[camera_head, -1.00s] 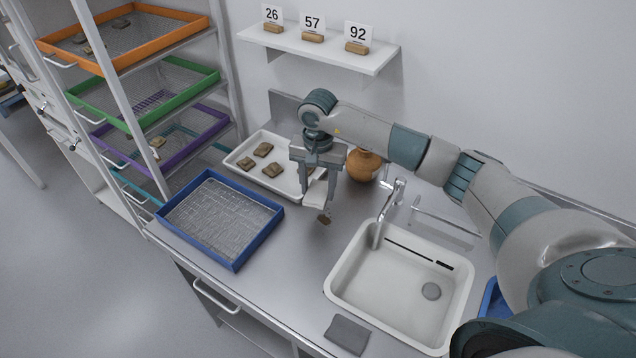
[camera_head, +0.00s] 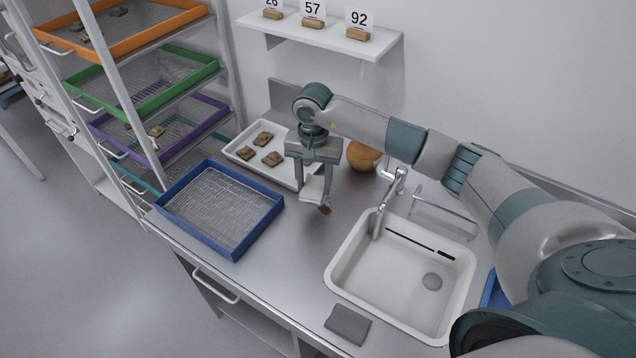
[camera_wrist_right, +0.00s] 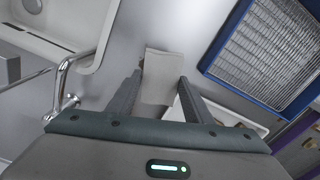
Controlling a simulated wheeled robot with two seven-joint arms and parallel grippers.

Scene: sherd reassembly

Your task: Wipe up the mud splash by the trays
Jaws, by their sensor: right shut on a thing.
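My right gripper (camera_head: 312,188) points down over the grey counter between the sink and the trays. It is shut on a pale, flat piece that looks like a cloth or sponge (camera_head: 311,196). In the right wrist view the pale piece (camera_wrist_right: 160,75) sticks out between the two fingers (camera_wrist_right: 158,88).
A round brown pot (camera_head: 364,157) stands close behind the gripper. The tap (camera_head: 398,180) and white sink (camera_head: 345,283) are to the right. A grey folded cloth (camera_head: 347,325) lies at the front edge. Counter between blue tray and sink is clear.

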